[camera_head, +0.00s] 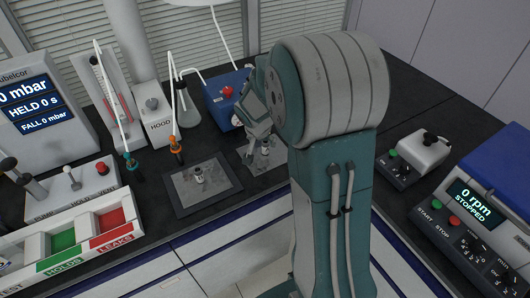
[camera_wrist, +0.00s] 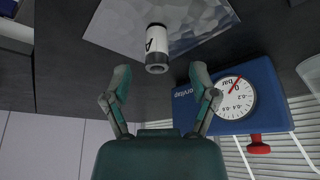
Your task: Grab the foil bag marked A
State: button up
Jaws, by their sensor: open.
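The silver foil bag (camera_wrist: 205,20) lies flat on the dark bench in the wrist view. Its short upright port (camera_wrist: 157,47) has a white band marked A and a dark top. My gripper (camera_wrist: 160,76) is open and empty, its two fingertips apart and short of the port in the picture. In the head view my gripper (camera_head: 256,138) hangs over this bag (camera_head: 276,157), and my arm covers part of it. A second foil bag (camera_head: 212,180) with a similar port lies to the left; its letter is unreadable.
A blue gauge box (camera_head: 222,100) stands close behind my gripper; it also shows in the wrist view (camera_wrist: 262,100). A glass flask (camera_head: 187,110) and an orange-tipped tube (camera_head: 176,146) stand left. A sorting tray (camera_head: 45,225) is front left, and a stirrer console (camera_head: 475,215) right.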

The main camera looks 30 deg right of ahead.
aim_at(264, 144)
jog(key=x, duration=0.5)
jog(key=shift+d+f, duration=0.1)
jog(key=shift+d, duration=0.15)
grip_shut()
